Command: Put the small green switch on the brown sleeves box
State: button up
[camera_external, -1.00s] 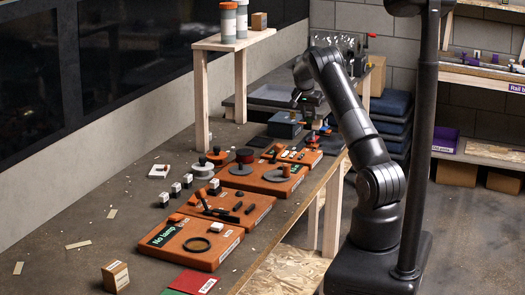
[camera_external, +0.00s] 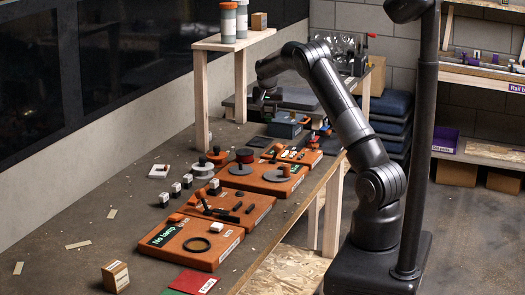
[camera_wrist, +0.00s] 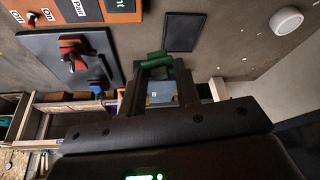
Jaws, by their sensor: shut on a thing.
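My gripper (camera_external: 266,98) is raised over the far part of the workbench, beyond the grey-blue box. In the wrist view my gripper (camera_wrist: 155,68) is shut on the small green switch (camera_wrist: 153,60), which shows at the fingertips. The switch is too small to make out clearly in the external view. A small brown box (camera_external: 259,20) stands on the raised wooden shelf, next to grey and orange canisters. Another brown box with a pale label (camera_external: 116,276) stands at the near left of the bench. I cannot read which one is the sleeves box.
Orange boards (camera_external: 190,250) with switches and discs line the bench's right side. The grey-blue box (camera_external: 285,126) stands beyond them. The wooden shelf's legs (camera_external: 202,100) rise near my gripper. The bench's left side has free room between small white blocks (camera_external: 164,199).

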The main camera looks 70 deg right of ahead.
jog(key=w+a+r+n+t, duration=0.1)
jog(key=w+a+n, duration=0.1)
jog(key=w+a, duration=0.45)
jog(key=w+a+n+y, duration=0.1)
jog(key=w+a+n, duration=0.15)
jog(key=a, duration=0.75)
jog(key=w+a+r+n+t, duration=0.1)
jog(key=w+a, duration=0.4)
jog(key=a, duration=0.4)
jog(key=w+a+r+n+y, duration=0.1)
jog(key=w+a+n+y, duration=0.2)
jog(key=a, duration=1.9)
jog(key=n+y, duration=0.2)
jog(key=n, duration=0.9)
send_over(110, 266)
jog(key=s+d, duration=0.1)
notch_tip(110, 266, down, 4)
jog(key=shift+s+d+r+m+t, duration=0.1)
jog(key=shift+s+m+t, duration=0.05)
jog(key=shift+m+t, duration=0.15)
jog(key=shift+a+f, duration=0.2)
jog(key=shift+f, duration=1.9)
jog(key=shift+f, duration=0.1)
